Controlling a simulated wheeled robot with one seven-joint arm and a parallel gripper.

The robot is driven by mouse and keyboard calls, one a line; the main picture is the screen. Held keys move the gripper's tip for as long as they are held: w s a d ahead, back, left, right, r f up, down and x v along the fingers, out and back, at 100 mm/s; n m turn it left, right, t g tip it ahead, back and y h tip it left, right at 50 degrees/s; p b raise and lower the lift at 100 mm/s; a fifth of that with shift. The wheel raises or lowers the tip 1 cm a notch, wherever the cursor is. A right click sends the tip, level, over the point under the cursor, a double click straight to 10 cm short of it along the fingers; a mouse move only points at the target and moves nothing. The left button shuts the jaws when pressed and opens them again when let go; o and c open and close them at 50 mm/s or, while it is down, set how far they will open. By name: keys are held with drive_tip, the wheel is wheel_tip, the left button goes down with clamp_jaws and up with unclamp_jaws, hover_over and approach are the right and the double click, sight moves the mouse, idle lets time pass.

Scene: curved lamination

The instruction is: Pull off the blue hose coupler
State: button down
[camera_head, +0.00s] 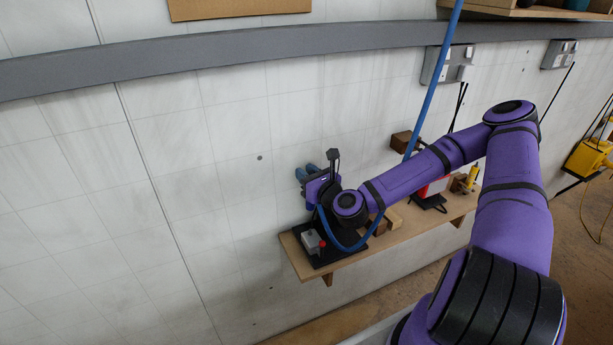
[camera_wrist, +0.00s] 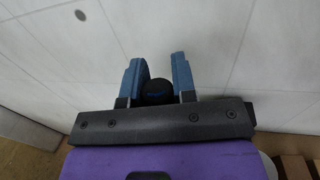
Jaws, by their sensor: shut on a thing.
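My gripper (camera_head: 306,171) is over the left end of the wooden shelf, with its blue fingers toward the wall. In the wrist view its two blue fingers (camera_wrist: 160,62) are apart, with a dark round piece with a faint blue mark (camera_wrist: 158,93) between them. I take this piece for the hose coupler; its body is mostly hidden by the gripper. The blue hose (camera_head: 429,85) hangs from above, passes behind my arm and loops low (camera_head: 350,247) up toward my gripper. Whether the coupler is still on a fitting cannot be seen.
The wooden shelf (camera_head: 292,252) carries a black stand (camera_head: 327,257) with a grey box and red knob (camera_head: 322,243). Wooden blocks (camera_head: 393,218) and a red device (camera_head: 437,186) stand further right. The tiled wall is close behind; its left part is clear.

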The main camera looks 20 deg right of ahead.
drive_tip(key=shift+r, duration=1.9)
drive_tip(key=c, duration=1.8)
unclamp_jaws()
drive_tip(key=shift+f, duration=0.1)
drive_tip(key=shift+c, duration=0.3)
